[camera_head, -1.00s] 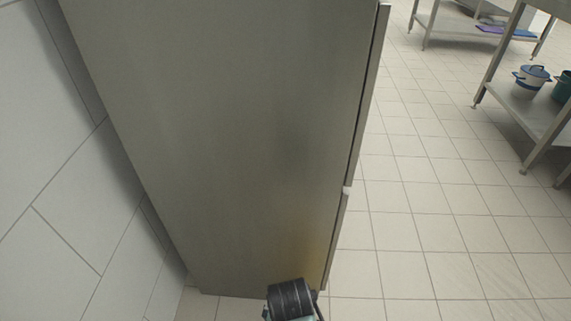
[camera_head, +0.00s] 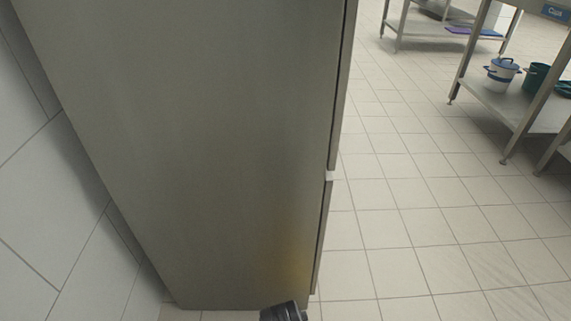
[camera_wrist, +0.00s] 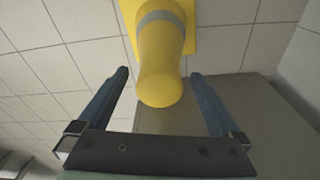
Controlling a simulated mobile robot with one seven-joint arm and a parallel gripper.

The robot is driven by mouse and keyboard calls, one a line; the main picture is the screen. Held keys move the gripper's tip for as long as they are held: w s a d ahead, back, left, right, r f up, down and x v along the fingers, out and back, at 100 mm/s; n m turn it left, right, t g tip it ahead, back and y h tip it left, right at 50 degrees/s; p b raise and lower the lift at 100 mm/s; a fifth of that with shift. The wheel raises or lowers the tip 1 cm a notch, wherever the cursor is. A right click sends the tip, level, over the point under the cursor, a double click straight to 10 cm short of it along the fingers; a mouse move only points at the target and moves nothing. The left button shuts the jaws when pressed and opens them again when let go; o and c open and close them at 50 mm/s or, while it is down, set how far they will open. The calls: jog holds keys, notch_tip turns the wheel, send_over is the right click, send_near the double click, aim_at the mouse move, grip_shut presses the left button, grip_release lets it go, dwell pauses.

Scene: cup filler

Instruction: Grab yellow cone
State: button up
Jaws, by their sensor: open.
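The yellow cone (camera_wrist: 162,62) shows in the wrist view, with a grey band (camera_wrist: 160,17) and a yellow base (camera_wrist: 190,12) at the top edge. Its rounded tip points toward my gripper. My gripper (camera_wrist: 160,75) is open, with one blue finger to each side of the cone's tip. The tip lies between the fingers, with a visible gap on both sides. In the head view the cone is not in sight; a faint yellow tint shows low on the steel cabinet. A dark part of my arm shows at the bottom edge there.
The tall steel cabinet (camera_head: 190,150) fills the left and middle of the head view, next to a tiled wall (camera_head: 50,220). Tiled floor (camera_head: 420,220) is free to its right. A metal shelf (camera_head: 510,105) with a white and blue pot (camera_head: 501,75) stands at the right.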

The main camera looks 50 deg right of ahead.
notch_tip(320, 180, down, 3)
jog(key=shift+d+r+b, duration=0.1)
jog(key=shift+r+b, duration=0.05)
jog(key=shift+b, duration=0.45)
jog(key=shift+r, duration=0.1)
grip_shut()
